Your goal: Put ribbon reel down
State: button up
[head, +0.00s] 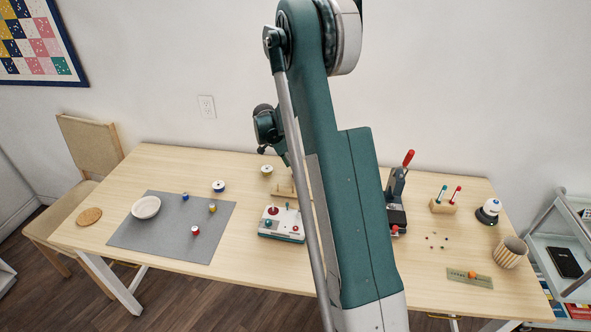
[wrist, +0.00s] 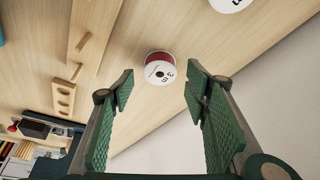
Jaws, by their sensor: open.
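In the wrist view a ribbon reel (wrist: 160,70) with red ribbon and a white face marked "3 m" is on the pale wooden table (wrist: 145,25), near its back edge. My gripper (wrist: 158,86) is open, with its green fingers at either side of the reel in the picture. A gap shows between the reel and each finger, and nothing is held. I cannot make out this red reel in the head view, where my arm covers the middle of the table. My fingertips are hidden there too.
A pegged wooden rack (wrist: 88,35) lies left of the reel in the wrist view. Another white reel (wrist: 230,3) is at the top edge.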

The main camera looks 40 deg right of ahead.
jog(key=s+p+v, duration=0.1)
jog(key=v, duration=0.8)
jog(key=shift+w+r+p, duration=0.2)
jog(key=shift+w+p, duration=0.1)
jog(key=shift+w, duration=0.2)
jog(key=s+a+r+n+t+y, duration=0.2)
jog(key=s+a+r+n+t, duration=0.2)
jog(key=s+a+r+n, duration=1)
jog(key=s+a+r+n+t+y, duration=0.1)
jog(key=s+a+r+n+t, duration=0.1)
jog(key=s+a, duration=0.8)
jog(key=s+a+r+n+t+y, duration=0.1)
jog(key=s+a+n, duration=0.4)
jog(key=s+a, duration=0.5)
jog(key=shift+s+r+t, duration=0.7)
jog(key=shift+s+r, duration=0.4)
jog(key=shift+s, duration=1.5)
